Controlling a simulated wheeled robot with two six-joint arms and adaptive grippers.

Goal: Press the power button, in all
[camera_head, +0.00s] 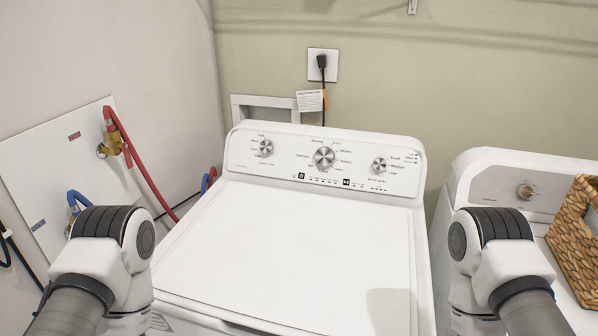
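A white top-loading washing machine (290,255) stands in front of me with its lid shut. Its control panel (225,160) along the back carries three silver knobs: left (265,147), a larger middle one (324,157) and right (379,164). Below the middle knob is a row with a small dark square button (301,176) at left and another dark square mark (346,182) further right. The labels are too small to read, so I cannot tell which is the power button. Parts of both my arms show at the lower left and right, but neither gripper is in view. Nothing of mine touches the panel.
A second white machine (480,165) with a knob stands at the right, with a wicker basket (575,245) on it. Red (140,165) and blue hoses run along the left wall. A plugged-in cord (322,70) hangs behind. The space above the lid is clear.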

